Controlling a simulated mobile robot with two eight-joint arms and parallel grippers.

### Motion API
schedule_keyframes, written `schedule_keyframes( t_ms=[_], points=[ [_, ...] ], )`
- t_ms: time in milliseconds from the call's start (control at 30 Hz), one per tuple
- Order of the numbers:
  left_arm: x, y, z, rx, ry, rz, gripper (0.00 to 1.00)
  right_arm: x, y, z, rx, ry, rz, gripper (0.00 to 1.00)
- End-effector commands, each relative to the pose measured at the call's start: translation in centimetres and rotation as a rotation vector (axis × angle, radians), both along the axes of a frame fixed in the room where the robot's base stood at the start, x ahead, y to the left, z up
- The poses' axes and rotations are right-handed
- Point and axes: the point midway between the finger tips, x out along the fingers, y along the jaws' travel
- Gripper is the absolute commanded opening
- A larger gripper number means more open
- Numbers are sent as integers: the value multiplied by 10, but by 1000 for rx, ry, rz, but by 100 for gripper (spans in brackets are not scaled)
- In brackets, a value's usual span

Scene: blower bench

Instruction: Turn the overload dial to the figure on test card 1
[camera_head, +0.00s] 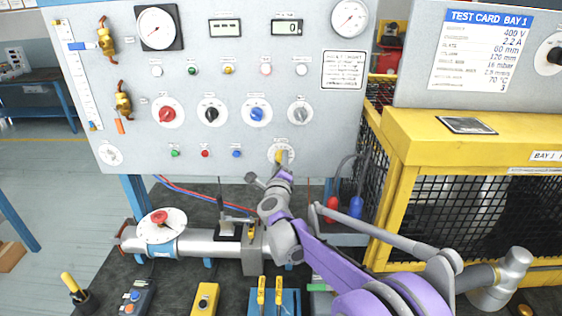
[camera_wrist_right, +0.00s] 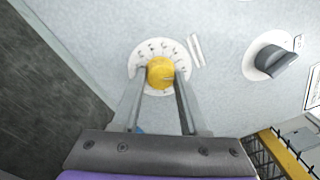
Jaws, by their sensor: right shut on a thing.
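The overload dial, a yellow knob (camera_head: 281,157) on a white scale plate, sits low on the grey panel in the head view. It fills the middle of the right wrist view (camera_wrist_right: 160,72), with figures around its scale too small to read. My right gripper (camera_head: 279,168) is at the dial. In the wrist view its two fingers (camera_wrist_right: 161,84) are shut on the yellow knob, one on each side. The test card (camera_head: 482,50), headed "TEST CARD BAY 1", is at the upper right and lists 2.2 A among its values. My left gripper is not in view.
Red (camera_head: 167,114), black (camera_head: 212,113) and blue (camera_head: 257,114) knobs sit above the dial. A yellow mesh guard (camera_head: 440,180) stands to the right of my right arm.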

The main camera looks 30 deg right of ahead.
Motion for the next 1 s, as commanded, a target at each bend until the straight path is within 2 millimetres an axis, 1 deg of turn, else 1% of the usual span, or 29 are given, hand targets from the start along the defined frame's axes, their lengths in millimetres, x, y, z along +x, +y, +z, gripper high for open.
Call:
schedule_keyframes(
  t_ms=[300, 333, 467, 500, 800, 867, 967, 1000],
  points=[
    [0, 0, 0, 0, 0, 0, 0, 0, 0, 0, 0, 0, 0, 0],
    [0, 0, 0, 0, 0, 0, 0, 0, 0, 0, 0, 0, 0, 49],
    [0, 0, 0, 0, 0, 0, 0, 0, 0, 0, 0, 0, 0, 72],
    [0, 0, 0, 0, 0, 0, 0, 0, 0, 0, 0, 0, 0, 73],
    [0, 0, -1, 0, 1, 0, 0, -2, 1, 0, -1, 1, 0, 73],
    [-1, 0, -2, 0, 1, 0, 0, -6, 4, -1, -1, 1, 0, 73],
    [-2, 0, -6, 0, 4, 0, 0, -19, 13, -2, -1, 1, 1, 73],
    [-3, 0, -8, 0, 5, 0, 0, -26, 17, -3, -1, 1, 1, 73]
  ],
)
